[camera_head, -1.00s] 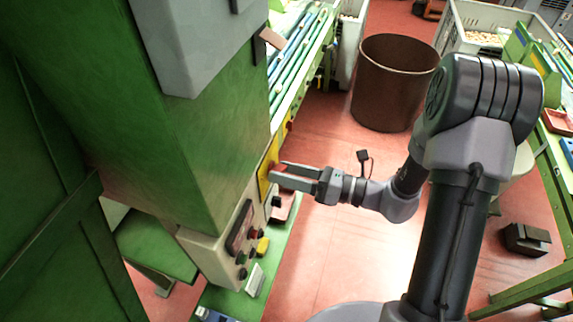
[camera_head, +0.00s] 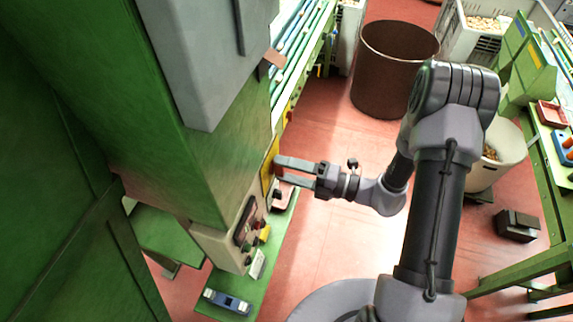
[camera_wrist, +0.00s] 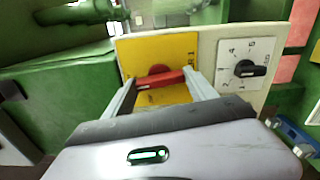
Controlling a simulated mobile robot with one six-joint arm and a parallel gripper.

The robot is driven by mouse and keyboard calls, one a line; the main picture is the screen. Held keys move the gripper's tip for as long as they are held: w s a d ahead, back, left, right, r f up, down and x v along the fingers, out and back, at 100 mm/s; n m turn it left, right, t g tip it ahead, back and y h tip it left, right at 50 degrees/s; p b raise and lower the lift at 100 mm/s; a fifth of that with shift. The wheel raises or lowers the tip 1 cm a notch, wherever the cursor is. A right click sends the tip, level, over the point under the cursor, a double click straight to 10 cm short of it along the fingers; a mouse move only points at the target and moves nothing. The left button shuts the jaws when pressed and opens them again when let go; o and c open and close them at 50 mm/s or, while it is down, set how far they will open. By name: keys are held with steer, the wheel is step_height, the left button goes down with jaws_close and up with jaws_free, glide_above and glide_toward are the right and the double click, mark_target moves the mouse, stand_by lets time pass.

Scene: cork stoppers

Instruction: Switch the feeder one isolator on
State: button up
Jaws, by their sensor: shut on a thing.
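The isolator is a red rotary handle (camera_wrist: 160,79) on a yellow plate (camera_wrist: 152,47) with partly readable lettering, in the upper middle of the wrist view. The handle lies nearly level, slightly tilted up to the right. My gripper (camera_wrist: 160,82) is shut on the handle, one finger at each end of it. In the head view, my gripper (camera_head: 279,170) reaches left to the yellow plate (camera_head: 268,167) on the side of the green machine. The handle is mostly hidden there by the fingers.
A black selector knob (camera_wrist: 249,69) on a numbered white dial sits right of the yellow plate. A control box with buttons (camera_head: 246,232) is nearer in the head view. A brown bin (camera_head: 394,75) stands behind my arm on open red floor.

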steer(key=shift+m+p, duration=0.3)
steer(key=shift+m, duration=0.3)
steer(key=o, duration=1.4)
steer(key=shift+c, duration=0.2)
steer(key=b+v, duration=0.2)
steer(key=v, duration=1.5)
steer(key=shift+d, duration=0.2)
